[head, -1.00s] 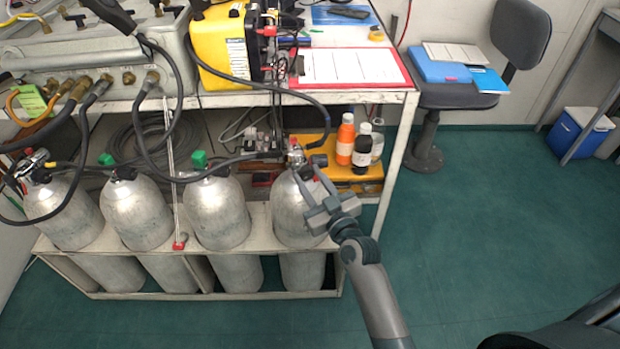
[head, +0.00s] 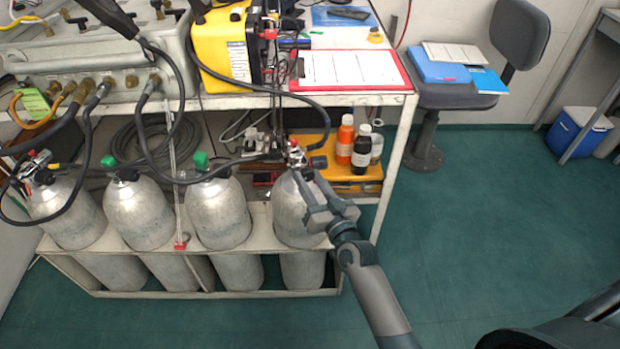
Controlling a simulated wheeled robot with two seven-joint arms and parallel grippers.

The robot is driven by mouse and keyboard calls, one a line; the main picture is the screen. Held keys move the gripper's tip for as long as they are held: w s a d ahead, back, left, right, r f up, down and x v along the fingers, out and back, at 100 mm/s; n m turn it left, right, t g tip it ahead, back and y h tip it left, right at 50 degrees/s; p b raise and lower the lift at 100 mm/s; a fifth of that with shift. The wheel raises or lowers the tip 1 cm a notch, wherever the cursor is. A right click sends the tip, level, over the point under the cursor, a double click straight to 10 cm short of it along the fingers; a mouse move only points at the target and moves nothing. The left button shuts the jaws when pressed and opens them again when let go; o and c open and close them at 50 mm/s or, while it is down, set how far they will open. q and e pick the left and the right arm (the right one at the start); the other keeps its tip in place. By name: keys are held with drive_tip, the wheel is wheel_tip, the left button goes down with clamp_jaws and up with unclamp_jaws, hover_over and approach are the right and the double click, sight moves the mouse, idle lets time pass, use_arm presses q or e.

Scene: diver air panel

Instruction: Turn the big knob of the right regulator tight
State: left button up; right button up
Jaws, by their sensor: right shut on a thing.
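The right regulator (head: 295,154) sits on top of the rightmost grey cylinder (head: 287,215), with small red parts and a dark round part at its right side. My right gripper (head: 303,181) reaches up from the lower right to the front of this regulator. Its fingers are shut on the big knob, which they mostly hide. The knob's exact turn cannot be seen. Another regulator (head: 38,163) with red parts sits on the far left cylinder. My left gripper is not in view.
The white rack frame (head: 190,294) holds the cylinders. An orange bottle (head: 345,140) and a dark bottle (head: 362,148) stand on a yellow case close right. The green floor (head: 480,230) at right is clear.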

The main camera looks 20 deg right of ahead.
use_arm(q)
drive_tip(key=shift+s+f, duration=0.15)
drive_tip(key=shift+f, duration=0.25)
use_arm(e)
drive_tip(key=shift+m, duration=0.6)
drive_tip(key=o, duration=1.1)
drive_tip(key=shift+c, duration=0.2)
drive_tip(key=shift+s, duration=0.2)
drive_tip(key=shift+s+d+f, duration=0.1)
drive_tip(key=shift+s, duration=0.5)
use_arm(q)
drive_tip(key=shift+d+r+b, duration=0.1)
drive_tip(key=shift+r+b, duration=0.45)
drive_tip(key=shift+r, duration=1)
use_arm(e)
drive_tip(key=s+d, duration=0.2)
drive_tip(key=s, duration=1.3)
drive_tip(key=shift+s+f, duration=0.25)
drive_tip(key=shift+s, duration=0.1)
